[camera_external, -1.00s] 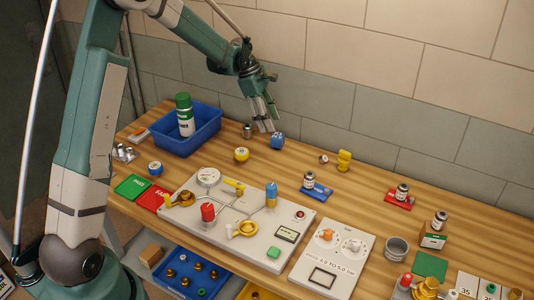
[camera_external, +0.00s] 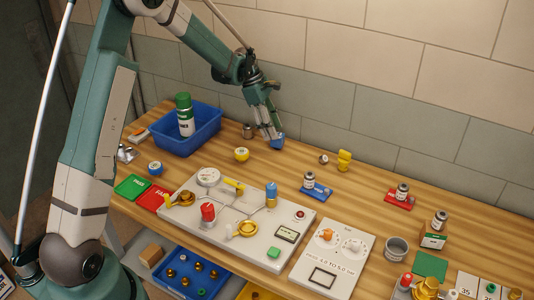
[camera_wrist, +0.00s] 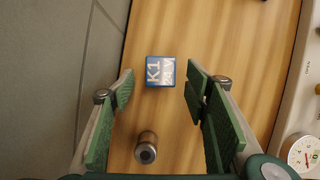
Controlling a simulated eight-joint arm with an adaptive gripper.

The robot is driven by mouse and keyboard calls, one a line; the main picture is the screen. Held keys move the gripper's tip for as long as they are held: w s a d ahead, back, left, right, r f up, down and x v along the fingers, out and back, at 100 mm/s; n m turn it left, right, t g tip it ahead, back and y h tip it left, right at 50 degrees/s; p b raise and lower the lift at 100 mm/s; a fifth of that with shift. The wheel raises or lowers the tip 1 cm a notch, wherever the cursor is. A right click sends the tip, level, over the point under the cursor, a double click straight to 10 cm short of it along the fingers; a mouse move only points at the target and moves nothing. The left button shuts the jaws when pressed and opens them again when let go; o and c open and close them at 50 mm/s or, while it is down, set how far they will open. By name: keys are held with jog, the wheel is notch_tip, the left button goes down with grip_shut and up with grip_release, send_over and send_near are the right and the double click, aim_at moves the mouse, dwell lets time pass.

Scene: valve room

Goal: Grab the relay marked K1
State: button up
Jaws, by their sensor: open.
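The relay marked K1 (camera_wrist: 160,71) is a small blue block with white lettering on its top, and I can read "K1 24V" in the wrist view. It stands on the wooden bench near the tiled wall; in the external view the blue relay (camera_external: 278,142) is partly hidden by my fingers. My gripper (camera_wrist: 160,80) is open above the relay, with a green-padded finger on each side of it. There is a visible gap between the relay and each pad in the wrist view. My gripper (camera_external: 271,135) points down at it in the external view.
A metal cylinder (camera_wrist: 146,148) stands close by, between my fingers' bases in the wrist view. A yellow round item (camera_external: 241,154) and a blue bin (camera_external: 213,126) with a green-capped bottle are to the left. The tiled wall is close behind. Bare bench lies to the right.

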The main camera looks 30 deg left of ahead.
aim_at(278, 141)
jog(key=shift+d+f, duration=0.1)
jog(key=shift+f, duration=0.1)
jog(key=shift+x, duration=2.5)
jog(key=shift+c, duration=0.6)
jog(key=c, duration=0.9)
